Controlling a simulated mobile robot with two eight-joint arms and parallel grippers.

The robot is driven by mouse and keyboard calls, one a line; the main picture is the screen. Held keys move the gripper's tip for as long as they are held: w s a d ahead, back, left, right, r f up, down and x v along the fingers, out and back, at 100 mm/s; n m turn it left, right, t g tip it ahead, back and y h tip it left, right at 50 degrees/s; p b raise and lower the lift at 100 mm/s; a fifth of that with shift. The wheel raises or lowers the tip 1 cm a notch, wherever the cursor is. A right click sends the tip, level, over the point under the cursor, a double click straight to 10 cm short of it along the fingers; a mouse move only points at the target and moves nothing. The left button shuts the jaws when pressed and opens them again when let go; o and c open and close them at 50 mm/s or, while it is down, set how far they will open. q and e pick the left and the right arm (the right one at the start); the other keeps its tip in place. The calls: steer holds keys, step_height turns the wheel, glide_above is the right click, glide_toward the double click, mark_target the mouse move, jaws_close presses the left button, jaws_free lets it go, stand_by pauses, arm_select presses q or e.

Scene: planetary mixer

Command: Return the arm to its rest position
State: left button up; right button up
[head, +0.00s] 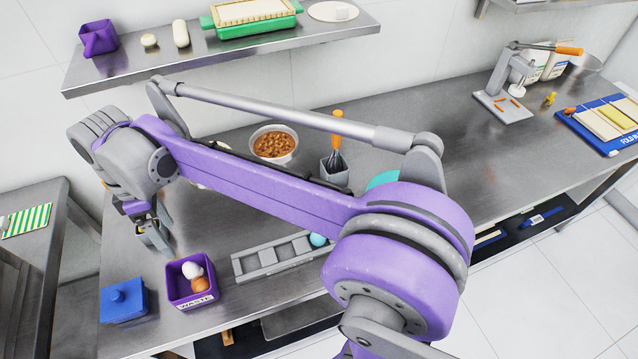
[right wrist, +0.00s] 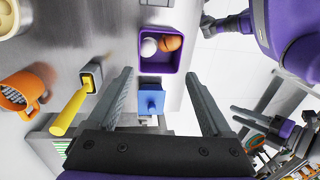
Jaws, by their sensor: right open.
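My right arm, purple and grey, stretches across the head view from lower right to upper left, above the steel table (head: 450,190). Its gripper (head: 152,238) points down over the left end of the table, above and behind the purple waste bin (head: 192,297) and the blue lidded box (head: 123,305). The right wrist view shows the right gripper (right wrist: 160,75) with its two fingers wide apart and nothing between them. The blue box (right wrist: 151,100) and the waste bin (right wrist: 157,62) appear beyond the fingers. My left gripper does not show in the head view.
A grey tray (head: 270,262), a bowl of brown pieces (head: 273,144) and a grey holder (head: 334,172) with a whisk stand near the arm. A shelf (head: 300,32) hangs behind. The table's right middle is clear.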

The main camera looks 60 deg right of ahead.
steer(key=shift+w+d+r, duration=0.1)
steer(key=shift+w+r, duration=0.05)
steer(key=shift+r, duration=1.5)
steer(key=s+d+f+m+t, duration=0.2)
steer(key=s+f+m+t, duration=0.1)
steer(key=s+f+m, duration=0.2)
steer(key=s+d+f+m+t, duration=0.3)
steer(key=s+f+m, duration=0.3)
steer(key=s+f, duration=0.2)
steer(key=shift+s+d+f+t+h, duration=0.3)
steer(key=shift+d+f+t+h, duration=0.1)
steer(key=shift+f+t, duration=0.15)
